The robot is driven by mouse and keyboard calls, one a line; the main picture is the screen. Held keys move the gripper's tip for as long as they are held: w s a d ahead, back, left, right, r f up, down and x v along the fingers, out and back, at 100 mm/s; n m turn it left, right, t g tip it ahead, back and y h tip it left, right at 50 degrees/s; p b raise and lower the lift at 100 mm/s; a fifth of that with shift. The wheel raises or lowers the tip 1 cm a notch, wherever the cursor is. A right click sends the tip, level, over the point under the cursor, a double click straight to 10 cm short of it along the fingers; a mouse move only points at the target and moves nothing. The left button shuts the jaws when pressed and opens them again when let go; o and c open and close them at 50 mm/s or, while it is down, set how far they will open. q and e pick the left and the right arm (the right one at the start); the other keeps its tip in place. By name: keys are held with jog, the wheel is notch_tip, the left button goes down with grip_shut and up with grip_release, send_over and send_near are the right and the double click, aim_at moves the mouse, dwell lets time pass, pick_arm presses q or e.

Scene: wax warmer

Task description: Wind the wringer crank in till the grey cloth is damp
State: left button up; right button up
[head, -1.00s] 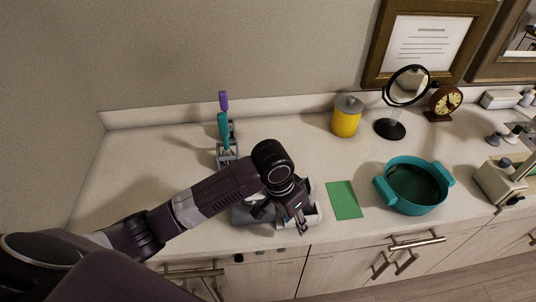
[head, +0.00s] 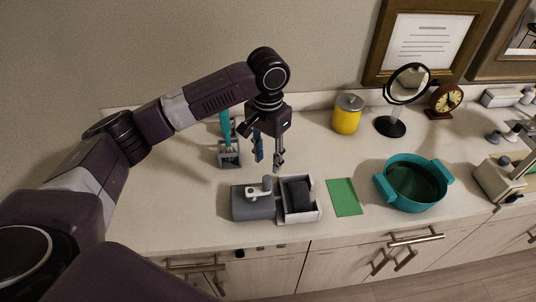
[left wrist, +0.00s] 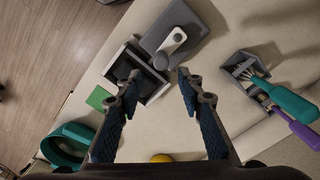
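The wringer is a grey box (head: 243,208) near the counter's front edge, with a white crank (head: 254,193) on top. The crank's arm points toward the open tray (head: 300,216) at its right; the crank also shows in the left wrist view (left wrist: 173,41). A dark grey rounded thing (head: 297,193), which seems to be the cloth or a roller, lies in the tray; I cannot tell how damp it is. My left gripper (head: 268,158) is open and empty, above and behind the wringer, apart from the crank. My right gripper is not in view.
A holder (head: 229,160) with teal and purple handles stands behind the wringer. A green sheet (head: 344,198) and a teal pot (head: 413,206) lie to the right. A yellow jar (head: 347,120) and round mirror (head: 406,85) stand behind. The left counter is clear.

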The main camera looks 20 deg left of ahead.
aim_at(268, 177)
pick_arm(q)
notch_tip(268, 177, down, 4)
jog(key=shift+r, duration=0.15)
notch_tip(268, 177, down, 4)
jog(key=b, duration=0.5)
jog(key=shift+r, duration=0.15)
jog(key=shift+p, duration=0.35)
jog(key=shift+p, duration=0.4)
jog(key=shift+f, duration=0.2)
jog(key=shift+p, duration=0.75)
